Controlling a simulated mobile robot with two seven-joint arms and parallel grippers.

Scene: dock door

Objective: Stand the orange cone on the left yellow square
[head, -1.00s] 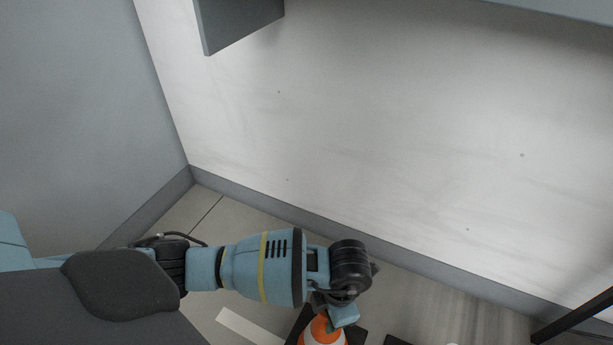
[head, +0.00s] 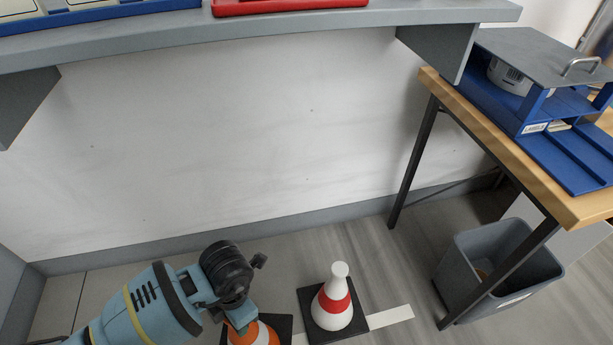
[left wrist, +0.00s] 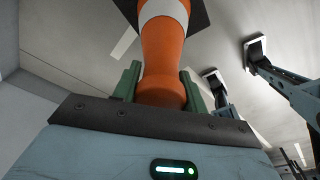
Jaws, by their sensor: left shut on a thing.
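The orange cone (head: 262,334) has a white band and a black square base, and shows at the bottom edge of the head view, cut off by the frame. My left gripper (head: 241,320) is shut on its top. In the left wrist view the cone (left wrist: 164,52) runs away from the camera, its neck between the two green fingers of the left gripper (left wrist: 160,92). I cannot tell whether its base touches the floor. No yellow square shows in either view. My right gripper is not in view.
A white cone with a red band (head: 333,303) stands on a black base just right of the orange cone. A white floor strip (head: 390,317) lies beside it. A grey bin (head: 483,275) stands under a wooden table (head: 585,212) at right. A grey shelf (head: 300,35) crosses the wall above.

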